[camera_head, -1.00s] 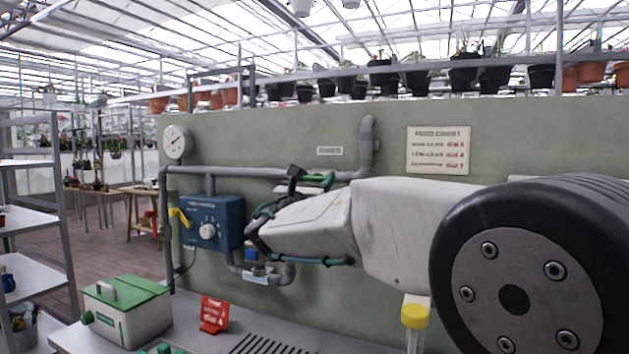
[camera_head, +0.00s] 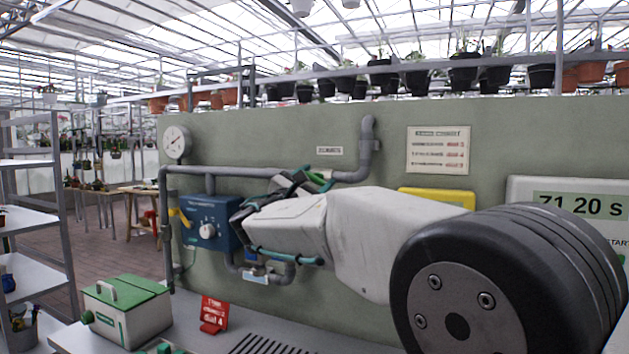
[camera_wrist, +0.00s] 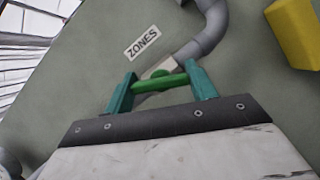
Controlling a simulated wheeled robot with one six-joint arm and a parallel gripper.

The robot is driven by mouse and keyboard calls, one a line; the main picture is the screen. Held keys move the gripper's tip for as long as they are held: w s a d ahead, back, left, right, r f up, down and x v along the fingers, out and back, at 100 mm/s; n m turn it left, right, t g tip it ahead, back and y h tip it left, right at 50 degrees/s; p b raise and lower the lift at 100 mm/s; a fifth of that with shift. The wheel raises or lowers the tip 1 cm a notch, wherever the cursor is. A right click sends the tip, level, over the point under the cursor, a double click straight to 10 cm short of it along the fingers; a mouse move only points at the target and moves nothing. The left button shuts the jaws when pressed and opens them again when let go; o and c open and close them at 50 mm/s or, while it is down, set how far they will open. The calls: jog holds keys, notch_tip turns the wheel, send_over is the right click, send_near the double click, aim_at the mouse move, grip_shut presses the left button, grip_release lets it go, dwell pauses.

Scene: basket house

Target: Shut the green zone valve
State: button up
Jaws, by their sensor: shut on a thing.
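The green zone valve's lever (camera_wrist: 160,83) is a bright green bar in the wrist view, just below the ZONES label (camera_wrist: 142,42). It sits on a light fitting beside a grey pipe elbow (camera_wrist: 205,35). My gripper (camera_wrist: 162,75) has its two teal fingers on either side of the lever, shut on its ends. The bar lies slightly slanted between them. In the head view, my gripper (camera_head: 305,183) is at the grey pipe on the panel, and only a small part of the green lever (camera_head: 319,176) shows behind the fingers.
A blue control box (camera_head: 207,222) with a dial and a yellow lever (camera_head: 180,217) is left of my gripper. Pipes run below it. A yellow object (camera_head: 437,197) and a display (camera_head: 580,207) are at right. A green-lidded box (camera_head: 127,312) and red sign (camera_head: 213,314) stand on the bench.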

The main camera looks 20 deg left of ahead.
jog(key=m+g+h, duration=0.1)
jog(key=m, duration=0.1)
jog(key=m+h, duration=0.1)
jog(key=m, duration=0.2)
jog(key=m+g, duration=0.1)
jog(key=m, duration=0.2)
jog(key=shift+g+h, duration=0.3)
jog(key=shift+h, duration=0.1)
jog(key=m+g, duration=0.2)
jog(key=m, duration=0.4)
jog(key=shift+m, duration=0.3)
jog(key=o, duration=1)
jog(key=shift+s, duration=0.1)
jog(key=v, duration=0.7)
jog(key=shift+s+a, duration=0.2)
jog(key=shift+s, duration=0.1)
